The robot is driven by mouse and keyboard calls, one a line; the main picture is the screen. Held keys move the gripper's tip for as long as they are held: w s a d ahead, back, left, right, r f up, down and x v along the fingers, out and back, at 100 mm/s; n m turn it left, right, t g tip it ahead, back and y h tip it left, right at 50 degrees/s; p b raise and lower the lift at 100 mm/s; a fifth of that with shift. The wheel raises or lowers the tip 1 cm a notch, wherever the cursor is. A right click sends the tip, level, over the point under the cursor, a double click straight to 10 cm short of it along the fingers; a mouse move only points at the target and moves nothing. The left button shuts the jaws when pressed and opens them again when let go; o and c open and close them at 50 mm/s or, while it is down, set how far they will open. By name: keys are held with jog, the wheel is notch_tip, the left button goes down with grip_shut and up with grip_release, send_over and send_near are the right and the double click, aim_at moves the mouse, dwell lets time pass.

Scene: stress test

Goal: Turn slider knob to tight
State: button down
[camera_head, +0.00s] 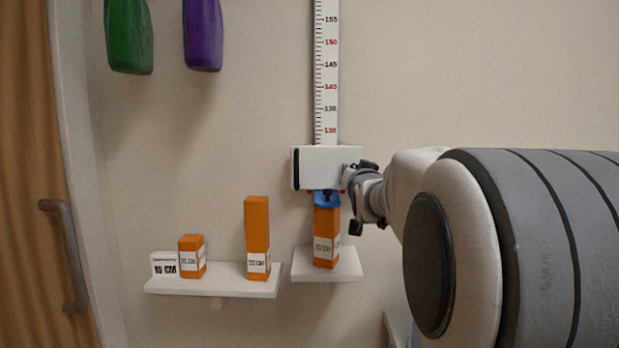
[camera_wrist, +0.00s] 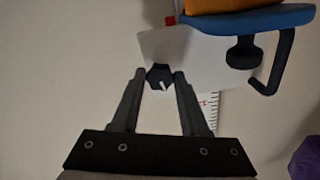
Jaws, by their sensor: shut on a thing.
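The slider (camera_head: 320,168) is a white block on the vertical measuring scale (camera_head: 327,75). In the wrist view the slider (camera_wrist: 200,62) looks like a pale plate. Its small dark knob (camera_wrist: 160,80) has a white pointer mark and sits between my fingertips. My gripper (camera_wrist: 160,74) is shut on the knob, one finger on each side. In the head view my gripper (camera_head: 352,178) is at the slider's right side, and the knob is hidden there. I cannot read any tight marking.
A blue piece (camera_head: 327,199) lies between slider and an orange block (camera_head: 326,235) on a small shelf (camera_head: 345,270). A black hook (camera_wrist: 285,65) is near the blue part. Other orange blocks stand on the left shelf (camera_head: 215,289). Green and purple items hang upper left.

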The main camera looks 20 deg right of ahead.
jog(key=shift+m, duration=1.2)
jog(key=shift+r, duration=0.1)
jog(key=shift+c, duration=2.1)
grip_release()
jog(key=shift+s+a+b, duration=0.1)
jog(key=shift+s+b, duration=0.05)
jog(key=shift+b, duration=0.15)
